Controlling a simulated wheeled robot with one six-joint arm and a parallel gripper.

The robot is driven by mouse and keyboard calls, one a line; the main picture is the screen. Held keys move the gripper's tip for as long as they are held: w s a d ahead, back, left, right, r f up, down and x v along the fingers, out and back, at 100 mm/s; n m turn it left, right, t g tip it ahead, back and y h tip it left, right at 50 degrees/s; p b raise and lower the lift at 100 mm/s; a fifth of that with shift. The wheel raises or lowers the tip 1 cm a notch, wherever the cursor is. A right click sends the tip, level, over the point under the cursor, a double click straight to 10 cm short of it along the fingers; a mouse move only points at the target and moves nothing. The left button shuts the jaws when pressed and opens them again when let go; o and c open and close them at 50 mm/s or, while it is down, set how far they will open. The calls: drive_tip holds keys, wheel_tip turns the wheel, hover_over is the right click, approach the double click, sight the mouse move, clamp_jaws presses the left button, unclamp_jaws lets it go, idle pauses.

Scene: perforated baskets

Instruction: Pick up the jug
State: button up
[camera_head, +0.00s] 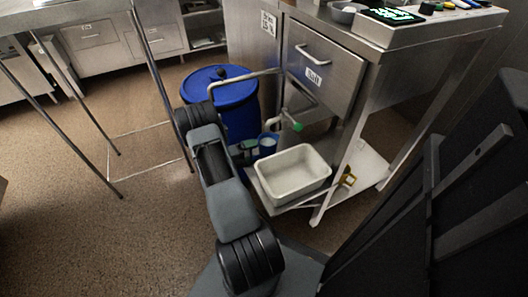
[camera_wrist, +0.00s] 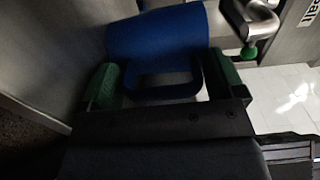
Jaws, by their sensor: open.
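The blue jug (camera_head: 268,145) stands on the low shelf under the metal counter, beside the white tub. In the wrist view the jug (camera_wrist: 158,38) fills the top middle, with its looped blue handle (camera_wrist: 165,92) facing me. My gripper (camera_wrist: 165,78) is open, with a green-padded finger on each side of the handle. The handle lies between the fingers, and a gap shows on its left side; contact on the right cannot be told. In the head view my gripper (camera_head: 245,149) reaches in just left of the jug, partly hidden by my arm.
A white tub (camera_head: 295,190) sits right of the jug on the shelf. A large blue barrel (camera_head: 235,92) stands behind my arm. A drawer (camera_head: 325,72) and counter overhang the space.

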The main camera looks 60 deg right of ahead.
drive_tip(key=shift+r, duration=0.1)
drive_tip(key=c, duration=0.9)
